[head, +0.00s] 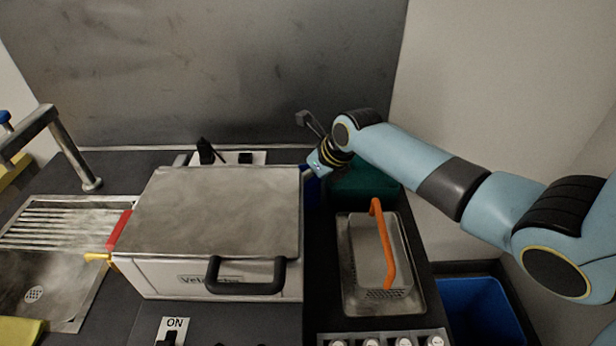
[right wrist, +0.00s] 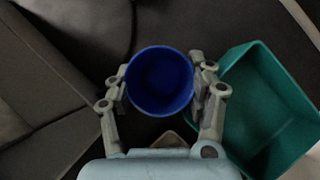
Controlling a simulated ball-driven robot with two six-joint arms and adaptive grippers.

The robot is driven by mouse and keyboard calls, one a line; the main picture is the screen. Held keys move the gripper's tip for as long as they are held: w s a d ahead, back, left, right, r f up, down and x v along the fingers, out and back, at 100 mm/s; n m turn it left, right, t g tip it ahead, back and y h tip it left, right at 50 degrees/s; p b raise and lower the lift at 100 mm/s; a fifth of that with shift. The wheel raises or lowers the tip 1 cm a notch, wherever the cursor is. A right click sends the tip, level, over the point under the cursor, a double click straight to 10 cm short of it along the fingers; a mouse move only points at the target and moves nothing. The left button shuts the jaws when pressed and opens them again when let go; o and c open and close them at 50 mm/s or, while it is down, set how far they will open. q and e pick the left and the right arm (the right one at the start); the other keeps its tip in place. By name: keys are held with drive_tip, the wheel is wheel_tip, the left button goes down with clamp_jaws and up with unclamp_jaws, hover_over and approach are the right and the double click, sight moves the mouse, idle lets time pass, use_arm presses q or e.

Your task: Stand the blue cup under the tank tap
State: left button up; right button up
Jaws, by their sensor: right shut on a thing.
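The blue cup (right wrist: 160,80) sits between the two fingers of my right gripper (right wrist: 160,88) in the right wrist view, its open mouth facing the camera. My right gripper (head: 316,167) is shut on it. In the head view the cup (head: 312,190) shows only as a dark blue sliver beside the right side of the big lidded box. This metal-topped box (head: 215,210) has a black handle, and a small yellow tap-like part (head: 97,257) juts from its left side near a red strip. Whether the cup touches the surface is unclear. My left gripper is out of view.
A green bin (head: 365,187) stands just right of the cup; it also shows in the right wrist view (right wrist: 265,110). In front is a metal tray (head: 350,290) with an orange-handled basket. A sink (head: 50,280) with a faucet (head: 85,165) lies left. A blue bin (head: 485,310) is lower right.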

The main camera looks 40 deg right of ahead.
drive_tip(key=shift+f, duration=0.1)
drive_tip(key=o, duration=0.9)
